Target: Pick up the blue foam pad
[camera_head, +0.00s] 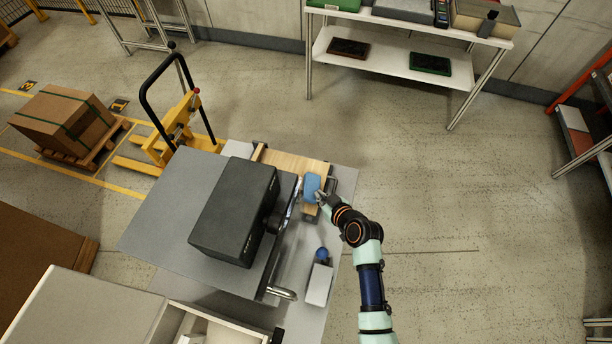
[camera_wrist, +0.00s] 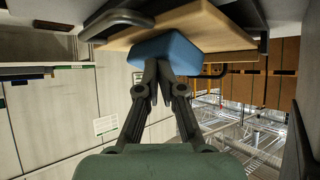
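The blue foam pad (camera_head: 311,187) lies on the light wooden board (camera_head: 290,160) on the grey workbench. In the wrist view the pad (camera_wrist: 165,48) is a rounded block against the wooden board (camera_wrist: 205,28), just beyond my fingertips. My gripper (camera_head: 319,198) is at the pad's lower right side in the head view. In the wrist view the fingers of my gripper (camera_wrist: 158,68) come together at the tips in front of the pad's near face. The pad spreads wider than the fingers on both sides. I cannot tell whether the tips touch it.
A large dark grey box (camera_head: 235,210) stands on the bench left of the board. A small white block with a blue ball (camera_head: 320,280) is below the pad. A dark metal handle (camera_wrist: 118,20) is beside the board. Open floor lies to the right.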

